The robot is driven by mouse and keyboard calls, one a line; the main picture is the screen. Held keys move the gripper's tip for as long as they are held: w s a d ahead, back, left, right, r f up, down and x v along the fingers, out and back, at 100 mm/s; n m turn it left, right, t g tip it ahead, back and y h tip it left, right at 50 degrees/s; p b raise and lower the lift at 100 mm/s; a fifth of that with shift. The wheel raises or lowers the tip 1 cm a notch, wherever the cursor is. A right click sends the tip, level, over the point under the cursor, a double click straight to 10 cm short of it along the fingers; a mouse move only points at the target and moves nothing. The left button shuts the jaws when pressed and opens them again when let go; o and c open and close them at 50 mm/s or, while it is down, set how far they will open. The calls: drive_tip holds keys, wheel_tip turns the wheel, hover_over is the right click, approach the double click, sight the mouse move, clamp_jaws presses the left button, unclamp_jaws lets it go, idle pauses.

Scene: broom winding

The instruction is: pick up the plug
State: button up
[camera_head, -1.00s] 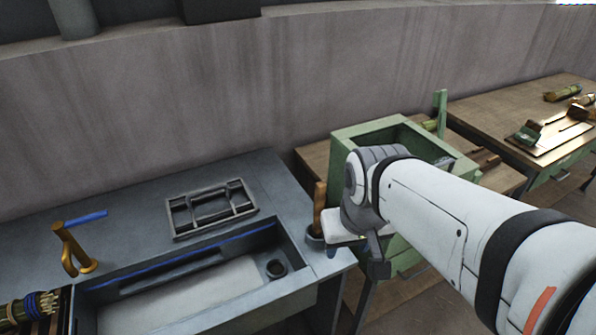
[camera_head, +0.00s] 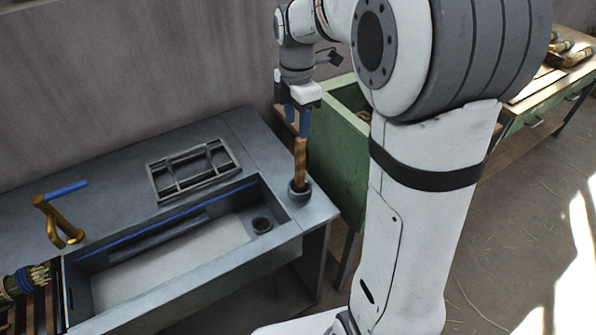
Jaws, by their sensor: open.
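The plug, which I take to be the upright brown wooden handle in a round dark base (camera_head: 300,168), stands on the right end of the grey sink counter (camera_head: 235,135). My gripper (camera_head: 297,126) points down just above the top of the handle, with its dark blue fingers open and empty. From this view I cannot tell whether the fingertips are level with the handle's top or a little behind it.
A grey rack (camera_head: 193,172) lies on the counter behind the basin. A brass tap (camera_head: 60,222) with a blue handle stands at the left. A green cabinet (camera_head: 338,165) is close on the right, partly behind my arm.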

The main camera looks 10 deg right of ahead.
sight(300, 142)
drive_tip(key=f, duration=0.4)
drive_tip(key=d+f, duration=0.1)
drive_tip(key=f, duration=0.1)
drive_tip(key=shift+w+f+p, duration=0.25)
drive_tip(key=shift+w+p, duration=0.05)
drive_tip(key=shift+p, duration=0.1)
drive_tip(key=shift+f, duration=0.5)
drive_tip(key=shift+c, duration=0.5)
clamp_jaws()
